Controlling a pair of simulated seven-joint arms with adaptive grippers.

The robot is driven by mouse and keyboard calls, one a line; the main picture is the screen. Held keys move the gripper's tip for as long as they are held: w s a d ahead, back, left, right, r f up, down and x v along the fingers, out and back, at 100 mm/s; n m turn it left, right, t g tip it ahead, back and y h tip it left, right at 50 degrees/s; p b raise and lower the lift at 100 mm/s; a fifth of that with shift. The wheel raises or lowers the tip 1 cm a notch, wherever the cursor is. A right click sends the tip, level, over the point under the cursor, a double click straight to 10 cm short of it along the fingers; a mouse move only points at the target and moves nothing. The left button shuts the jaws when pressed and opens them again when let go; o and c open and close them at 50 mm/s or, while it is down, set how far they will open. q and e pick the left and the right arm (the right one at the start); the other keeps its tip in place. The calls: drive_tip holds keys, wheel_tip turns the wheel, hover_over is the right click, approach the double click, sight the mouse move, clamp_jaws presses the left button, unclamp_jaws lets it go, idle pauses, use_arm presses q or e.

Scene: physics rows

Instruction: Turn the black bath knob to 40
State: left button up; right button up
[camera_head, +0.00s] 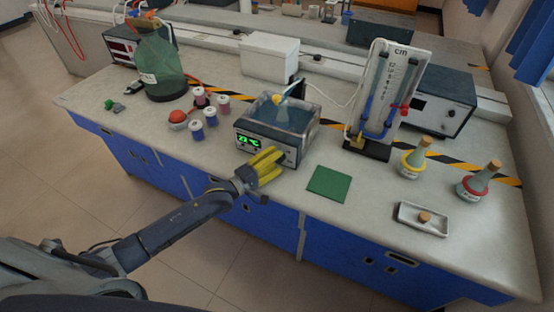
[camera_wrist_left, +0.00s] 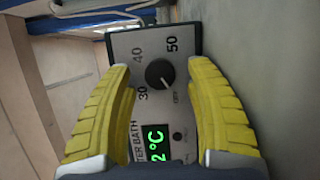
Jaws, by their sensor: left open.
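The water bath (camera_head: 296,137) stands near the front edge of the bench, with a green readout of about 23 °C (camera_head: 248,142) on its front panel. In the left wrist view its black knob (camera_wrist_left: 159,73) sits on the grey panel, between the marks 30, 40, 50 and OFF. A pale pointer line on the knob seems to face OFF. My left gripper (camera_head: 277,165) is open in front of the panel. Its yellow fingers stand on either side of the knob in the wrist view, with clear gaps. The knob is hidden behind the fingers in the head view.
A green pad (camera_head: 328,184) lies right of the bath. Small bottles (camera_head: 197,130) and a red-topped item (camera_head: 178,121) stand left of it. A manometer board (camera_head: 391,90), two flasks (camera_head: 413,157) and a white tray (camera_head: 422,219) are further right.

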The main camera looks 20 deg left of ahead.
use_arm(q)
drive_tip(key=shift+w+d, duration=0.25)
drive_tip(key=shift+w, duration=0.15)
clamp_jaws()
idle(0.4)
